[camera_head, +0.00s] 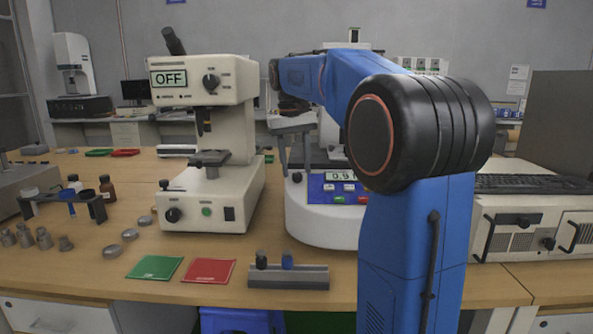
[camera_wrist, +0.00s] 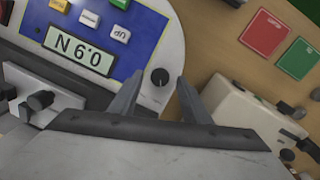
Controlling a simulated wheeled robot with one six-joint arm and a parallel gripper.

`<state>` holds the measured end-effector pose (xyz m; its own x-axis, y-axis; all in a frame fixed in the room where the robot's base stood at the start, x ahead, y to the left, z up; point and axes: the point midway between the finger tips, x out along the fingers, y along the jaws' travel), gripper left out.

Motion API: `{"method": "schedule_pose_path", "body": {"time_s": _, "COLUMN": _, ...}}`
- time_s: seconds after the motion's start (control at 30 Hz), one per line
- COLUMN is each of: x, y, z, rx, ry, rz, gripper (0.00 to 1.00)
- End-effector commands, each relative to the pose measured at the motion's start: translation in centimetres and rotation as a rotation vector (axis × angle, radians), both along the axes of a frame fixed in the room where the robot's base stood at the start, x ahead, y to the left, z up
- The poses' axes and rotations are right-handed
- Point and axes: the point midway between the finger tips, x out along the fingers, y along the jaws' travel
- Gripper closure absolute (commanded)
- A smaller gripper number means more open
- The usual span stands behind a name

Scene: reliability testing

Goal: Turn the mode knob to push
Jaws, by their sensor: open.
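A white rounded tester (camera_head: 320,225) has a blue panel with a display reading about 0.9 N and coloured buttons. A small black knob (camera_head: 297,177) sits on its white surface, left of the panel. In the wrist view the knob (camera_wrist: 160,77) is round and dark, with a faint light mark whose setting I cannot read. My gripper (camera_head: 295,165) is open and points down just above the knob. In the wrist view my gripper's fingertips (camera_wrist: 161,78) lie on either side of the knob with gaps on both sides. Contact is not visible.
A cream instrument (camera_head: 212,190) with an OFF display and its own knobs stands close left of my gripper. Green (camera_head: 155,267) and red (camera_head: 209,271) cards and a grey block (camera_head: 288,277) lie in front. A boxy unit (camera_head: 530,228) stands at right.

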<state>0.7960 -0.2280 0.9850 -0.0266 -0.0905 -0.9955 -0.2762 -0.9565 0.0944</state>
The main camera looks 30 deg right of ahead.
Motion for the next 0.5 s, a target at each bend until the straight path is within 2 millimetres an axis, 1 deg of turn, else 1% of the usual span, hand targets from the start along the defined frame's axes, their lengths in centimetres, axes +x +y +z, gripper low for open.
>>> {"method": "schedule_pose_path", "body": {"time_s": 0.03, "x": -0.1, "y": 0.0, "z": -0.5, "rx": 0.0, "ry": 0.001, "rz": 0.0, "gripper": 0.57}}
{"method": "schedule_pose_path", "body": {"time_s": 0.2, "x": -0.1, "y": -0.1, "z": -1.4, "rx": 0.0, "ry": 0.001, "rz": 0.0, "gripper": 0.57}}
{"method": "schedule_pose_path", "body": {"time_s": 0.5, "x": -0.1, "y": -0.1, "z": -1.6, "rx": 0.0, "ry": 0.0, "rz": 0.0, "gripper": 0.57}}
